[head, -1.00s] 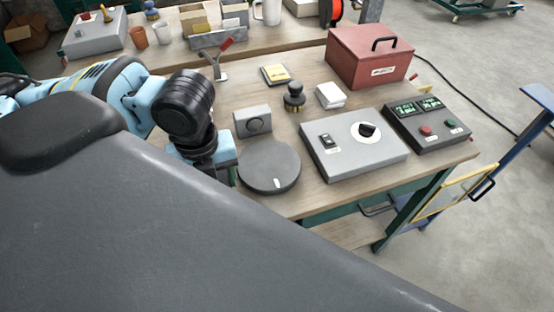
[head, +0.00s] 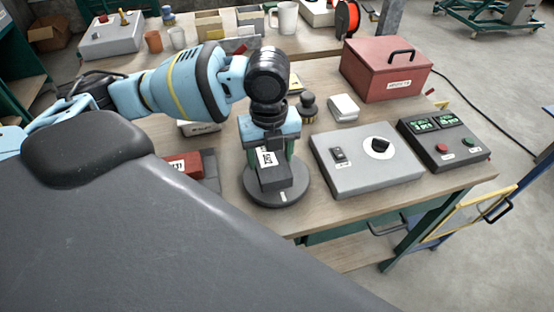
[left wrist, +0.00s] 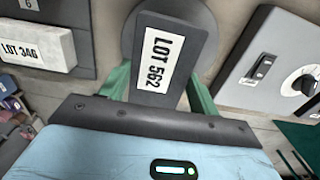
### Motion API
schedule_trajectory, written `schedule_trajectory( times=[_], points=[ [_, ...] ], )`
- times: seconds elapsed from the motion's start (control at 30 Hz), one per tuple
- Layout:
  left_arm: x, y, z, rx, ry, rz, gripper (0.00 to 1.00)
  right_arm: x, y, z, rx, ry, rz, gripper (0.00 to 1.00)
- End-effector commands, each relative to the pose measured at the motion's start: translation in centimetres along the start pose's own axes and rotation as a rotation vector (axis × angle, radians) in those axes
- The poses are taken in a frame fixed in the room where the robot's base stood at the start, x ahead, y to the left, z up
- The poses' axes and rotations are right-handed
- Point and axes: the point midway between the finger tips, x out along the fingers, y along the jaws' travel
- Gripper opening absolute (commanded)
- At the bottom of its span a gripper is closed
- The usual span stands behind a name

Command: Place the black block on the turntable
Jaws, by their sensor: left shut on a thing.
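The black block (head: 273,178) carries a white label, which reads LOT 562 in the left wrist view (left wrist: 150,77). My left gripper (head: 268,160) is shut on it, with green fingers on either side. The turntable (head: 292,192) is a dark grey round disc near the table's front edge, with a small white mark on its rim. The block is over the disc, which also shows behind it in the left wrist view (left wrist: 203,25). I cannot tell whether the block touches the disc. My right gripper is not in view.
A grey control box (head: 345,178) with a knob stands close to the right of the turntable. A red labelled block (head: 182,166) lies to the left. A white LOT 346 block (left wrist: 35,47) shows in the left wrist view. A black stamp-like object (head: 308,106) stands behind.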

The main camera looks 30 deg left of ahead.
Motion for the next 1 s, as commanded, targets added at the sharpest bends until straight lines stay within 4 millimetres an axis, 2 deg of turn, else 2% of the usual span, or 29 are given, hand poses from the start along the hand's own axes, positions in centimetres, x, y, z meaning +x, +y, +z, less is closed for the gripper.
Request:
schedule_trajectory(
  times=[0.43, 0.6, 0.7, 1.0],
  points=[
    [0.0, -1.7, 0.9, 0.000, -0.001, -0.003, 0.21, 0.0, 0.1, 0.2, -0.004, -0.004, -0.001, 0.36],
    [2.6, -1.5, 0.9, 0.000, -0.001, 0.002, 0.21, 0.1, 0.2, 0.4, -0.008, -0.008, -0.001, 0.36],
    [3.5, -1.5, 0.9, 0.000, -0.002, -0.001, 0.21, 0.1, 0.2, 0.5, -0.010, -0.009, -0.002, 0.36],
    [3.6, -1.5, 0.9, 0.000, -0.003, -0.003, 0.21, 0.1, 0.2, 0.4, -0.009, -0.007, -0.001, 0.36]
  ],
)
